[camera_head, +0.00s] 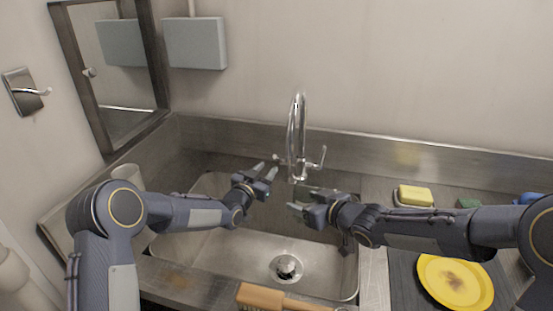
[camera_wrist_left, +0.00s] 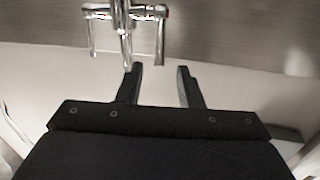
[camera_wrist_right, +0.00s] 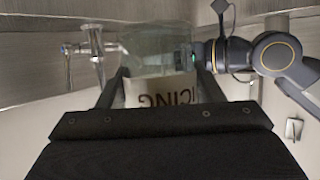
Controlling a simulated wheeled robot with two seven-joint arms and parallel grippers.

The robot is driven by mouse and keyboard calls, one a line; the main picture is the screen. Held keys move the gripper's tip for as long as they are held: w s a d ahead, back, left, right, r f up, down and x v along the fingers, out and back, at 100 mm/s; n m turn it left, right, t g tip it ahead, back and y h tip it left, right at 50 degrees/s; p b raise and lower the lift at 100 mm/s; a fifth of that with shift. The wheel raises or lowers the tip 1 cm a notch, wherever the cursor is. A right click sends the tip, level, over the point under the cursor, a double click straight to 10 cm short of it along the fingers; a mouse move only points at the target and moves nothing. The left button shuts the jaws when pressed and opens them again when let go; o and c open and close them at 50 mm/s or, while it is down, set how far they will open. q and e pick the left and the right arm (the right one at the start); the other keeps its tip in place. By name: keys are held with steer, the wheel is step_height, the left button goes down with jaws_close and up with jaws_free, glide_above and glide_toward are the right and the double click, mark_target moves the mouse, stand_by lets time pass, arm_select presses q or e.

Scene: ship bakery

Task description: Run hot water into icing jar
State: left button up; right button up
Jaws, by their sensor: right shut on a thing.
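The chrome tap (camera_head: 297,130) stands at the back of the sink, with a lever on each side. The left wrist view shows the tap (camera_wrist_left: 124,35) and a red mark on its right-hand lever (camera_wrist_left: 162,30). My right gripper (camera_head: 302,207) is shut on the clear glass icing jar (camera_head: 318,190), close below the spout; whether it is exactly under it I cannot tell. The jar's label reads ICING upside down in the right wrist view (camera_wrist_right: 165,92). My left gripper (camera_head: 268,172) is open and empty, left of the spout near the left lever. No water shows.
The steel sink basin (camera_head: 225,252) with its drain (camera_head: 286,268) lies below both grippers. A wooden-handled brush (camera_head: 262,297) lies at the front edge. A yellow sponge (camera_head: 415,195) and a yellow plate (camera_head: 440,291) are on the right. A mirror (camera_head: 115,60) hangs at the left.

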mark_target(277, 158)
arm_select(q)
steer(key=x, duration=0.8)
jaws_close()
